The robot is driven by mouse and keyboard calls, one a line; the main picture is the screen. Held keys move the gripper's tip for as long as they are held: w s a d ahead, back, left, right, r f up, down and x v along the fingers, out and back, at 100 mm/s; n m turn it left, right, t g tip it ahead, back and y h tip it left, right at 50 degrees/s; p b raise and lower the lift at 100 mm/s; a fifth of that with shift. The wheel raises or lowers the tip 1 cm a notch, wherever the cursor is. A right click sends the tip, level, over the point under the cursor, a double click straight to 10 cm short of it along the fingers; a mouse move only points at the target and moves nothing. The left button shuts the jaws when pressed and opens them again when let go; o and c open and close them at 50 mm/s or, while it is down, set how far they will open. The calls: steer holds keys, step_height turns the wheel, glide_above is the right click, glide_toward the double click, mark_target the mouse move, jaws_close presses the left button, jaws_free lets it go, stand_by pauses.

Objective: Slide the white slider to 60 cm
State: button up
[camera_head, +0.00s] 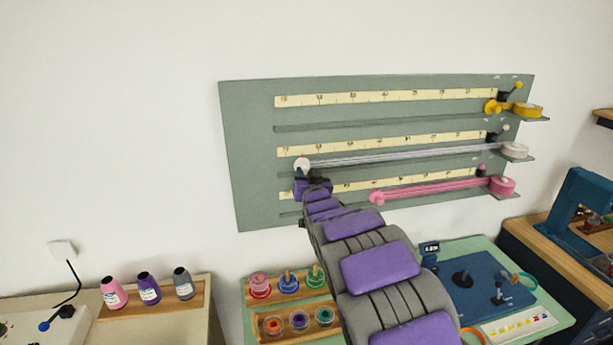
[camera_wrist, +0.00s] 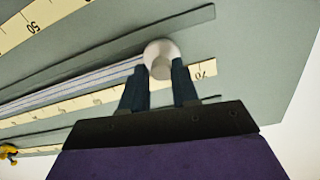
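The white slider (camera_head: 302,165) is a round knob near the left end of the middle rail on the grey-green board (camera_head: 240,150). A pale ribbon (camera_head: 400,158) stretches from it to a white spool (camera_head: 515,150) at the right. By the middle scale (camera_head: 385,144) it lies between the two leftmost labels, too small to read surely. My gripper (camera_head: 305,176) reaches it from below. In the wrist view, the white slider (camera_wrist: 161,55) sits between the dark fingertips (camera_wrist: 161,72), which appear closed against its stem. A "70" label shows just right of the fingers.
A pink slider (camera_head: 377,198) is on the lower rail, and a yellow slider (camera_head: 492,106) is at the right of the top rail. Bottles (camera_head: 148,288) stand on a wooden tray at lower left. The middle rail beside the white slider is clear apart from its ribbon.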

steer(key=shift+a, duration=0.15)
jaws_close()
steer(key=w+d+p, duration=0.1)
steer(key=d+p, duration=0.2)
steer(key=d, duration=0.2)
steer(key=shift+w+d, duration=0.3)
steer(key=shift+d, duration=0.1)
steer(key=shift+a+r, duration=0.1)
steer(key=shift+o, duration=2.3)
jaws_free()
steer(key=shift+a, duration=0.35)
steer(key=shift+d, duration=0.15)
